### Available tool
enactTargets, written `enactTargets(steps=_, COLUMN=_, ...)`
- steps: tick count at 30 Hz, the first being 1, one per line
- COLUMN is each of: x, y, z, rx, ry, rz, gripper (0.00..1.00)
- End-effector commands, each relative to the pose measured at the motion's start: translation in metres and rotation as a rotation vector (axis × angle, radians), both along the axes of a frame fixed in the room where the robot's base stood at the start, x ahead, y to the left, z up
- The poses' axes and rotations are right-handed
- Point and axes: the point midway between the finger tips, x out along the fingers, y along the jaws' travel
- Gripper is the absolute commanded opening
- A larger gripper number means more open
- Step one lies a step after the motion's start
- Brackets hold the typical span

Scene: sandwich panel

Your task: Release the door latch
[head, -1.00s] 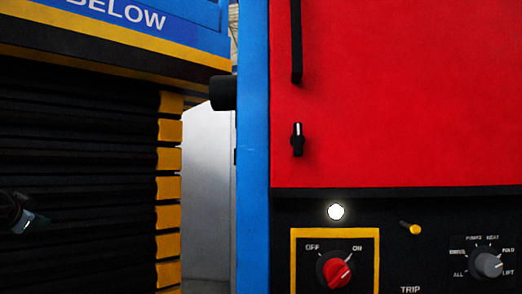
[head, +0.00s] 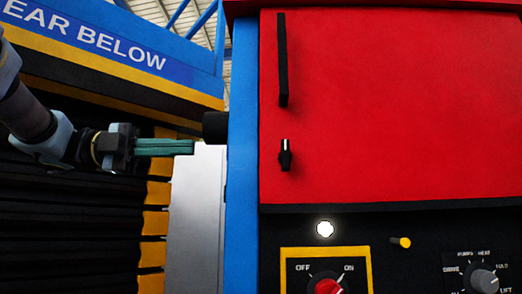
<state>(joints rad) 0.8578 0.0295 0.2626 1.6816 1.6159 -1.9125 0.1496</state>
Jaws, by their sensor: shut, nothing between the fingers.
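The red door (head: 400,110) fills the upper right of the head view. A small black latch knob (head: 286,155) with a pale mark on top sits upright near the door's lower left. A long black handle (head: 283,60) stands vertically above it. My gripper (head: 190,147) is left of the door, its greenish fingers pointing right and shut with nothing between them. It is apart from the latch, with the blue frame post between them in the picture.
A black cylinder (head: 215,126) juts from the blue post (head: 242,140) just above my fingertips. Below the door is a black panel with a lit white lamp (head: 325,229), a red OFF/ON switch (head: 328,287), a yellow-tipped part (head: 402,242) and a grey selector (head: 483,281). Black bellows (head: 60,230) stand left.

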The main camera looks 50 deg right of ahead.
Motion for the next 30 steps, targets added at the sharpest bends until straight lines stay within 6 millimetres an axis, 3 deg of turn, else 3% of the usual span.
enactTargets(steps=10, x=-0.012, y=-0.009, z=0.003, rx=-0.003, ry=0.002, rz=0.0, gripper=0.0)
enactTargets(steps=24, x=-0.086, y=-0.063, z=0.004, rx=0.0, ry=0.004, rz=0.0, gripper=0.0)
enactTargets(steps=30, x=-0.106, y=-0.078, z=0.003, rx=0.0, ry=0.004, rz=0.002, gripper=0.0)
